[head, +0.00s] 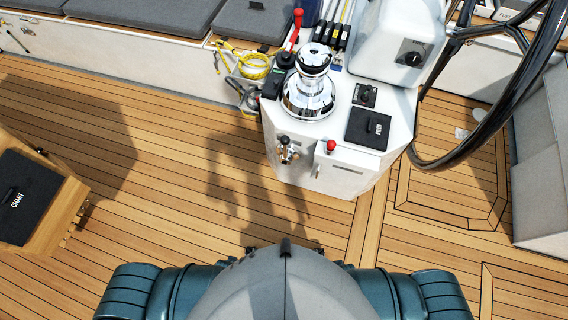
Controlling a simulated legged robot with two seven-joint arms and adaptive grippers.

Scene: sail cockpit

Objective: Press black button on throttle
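A white console (337,130) stands ahead of me, right of centre in the head view. On its front face are a lever with a red knob (331,146) and, left of it, a small chrome fitting with a dark part (287,149). Another red-handled lever (296,30) rises behind the chrome winch (309,90). I cannot tell for certain which is the throttle, and a black button on it is too small to make out. A dark control panel (365,95) sits on the console top. Neither gripper is in view.
A steering wheel (490,130) stands right of the console. Coiled yellow rope (254,66) hangs left of it. A wooden box with a black CHART lid (24,197) is at far left. The teak deck (190,190) between me and the console is clear.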

